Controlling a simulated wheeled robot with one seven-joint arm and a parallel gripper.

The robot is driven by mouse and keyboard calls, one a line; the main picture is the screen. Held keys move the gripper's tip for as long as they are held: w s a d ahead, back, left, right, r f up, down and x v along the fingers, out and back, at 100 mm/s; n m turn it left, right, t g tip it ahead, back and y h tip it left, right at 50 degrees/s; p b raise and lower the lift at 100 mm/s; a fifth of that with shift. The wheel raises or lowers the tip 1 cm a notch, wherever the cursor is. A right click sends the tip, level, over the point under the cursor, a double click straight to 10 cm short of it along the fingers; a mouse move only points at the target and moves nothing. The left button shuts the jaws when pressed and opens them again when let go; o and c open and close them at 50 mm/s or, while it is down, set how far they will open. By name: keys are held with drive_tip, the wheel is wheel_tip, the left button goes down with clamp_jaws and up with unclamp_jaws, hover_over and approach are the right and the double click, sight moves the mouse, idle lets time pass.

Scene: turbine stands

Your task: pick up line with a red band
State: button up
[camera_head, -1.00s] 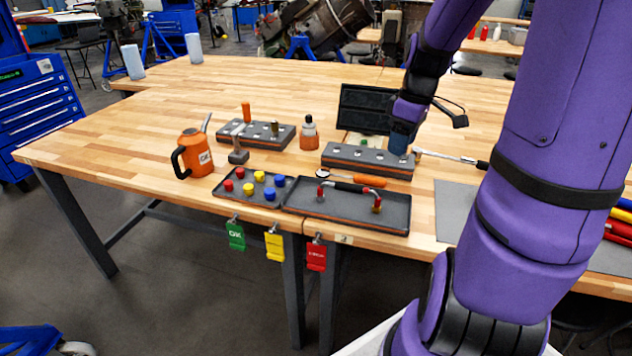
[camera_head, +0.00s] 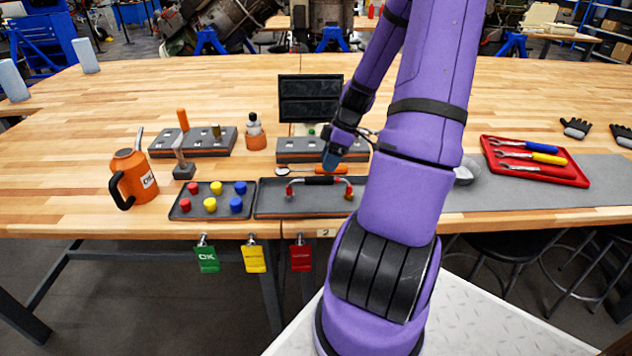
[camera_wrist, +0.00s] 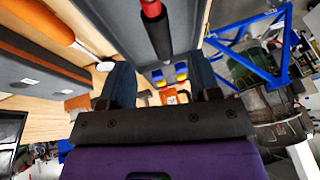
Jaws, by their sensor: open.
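The line (camera_head: 320,181) lies in a dark tray (camera_head: 270,211) at the table's front edge. It is a curved piece with red sections near both ends and a dark middle sleeve. My gripper (camera_head: 330,160) is just above and behind the line's middle, pointing down; its fingers look small and dark in the head view. In the wrist view, the two fingers (camera_wrist: 162,82) are spread apart with nothing between them. The line (camera_wrist: 157,27) shows there ahead of the fingers, its red part at the top edge and dark sleeve below.
A tray of coloured caps (camera_head: 212,201) adjoins on the left, with an orange oil can (camera_head: 132,178) beyond. A grey block (camera_head: 293,150) and an orange-handled tool (camera_head: 331,169) lie close behind the line.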

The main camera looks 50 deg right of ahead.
sight(319, 178)
drive_tip(key=shift+x, duration=3.4)
drive_tip(key=shift+w, duration=0.1)
drive_tip(key=shift+r, duration=0.1)
clamp_jaws()
